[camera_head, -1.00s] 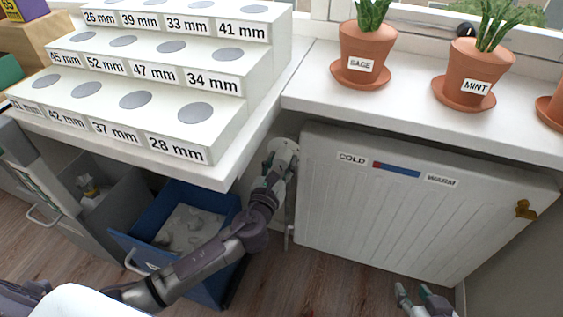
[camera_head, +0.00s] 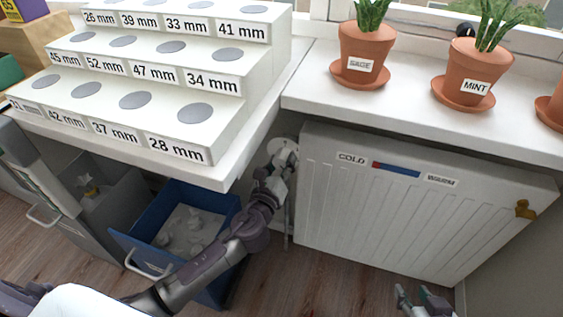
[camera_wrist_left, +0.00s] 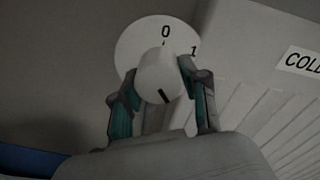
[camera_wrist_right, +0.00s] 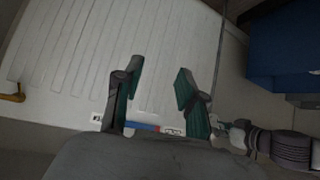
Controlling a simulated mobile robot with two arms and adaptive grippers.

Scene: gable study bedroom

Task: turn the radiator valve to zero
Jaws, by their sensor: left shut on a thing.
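The white radiator valve knob (camera_wrist_left: 158,72) stands out from a round white dial plate (camera_wrist_left: 130,48) marked 0 and 1 in the left wrist view. A dark line shows on the knob's near end, toward the bottom, and a small tick sits under the 0. My left gripper (camera_wrist_left: 152,82) is shut on the knob, one finger on each side. In the head view my left gripper (camera_head: 284,160) hides most of the valve, beside the radiator's left edge. My right gripper (camera_head: 424,292) is open and empty, low in front of the radiator; it also shows in the right wrist view (camera_wrist_right: 157,72).
The white radiator (camera_head: 400,215) has COLD and WARM labels and a blue-red strip. A windowsill with potted plants overhangs it. A stepped holder (camera_head: 220,130) stands on the desk at left. A blue drawer (camera_head: 215,200) stands open beside my left arm.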

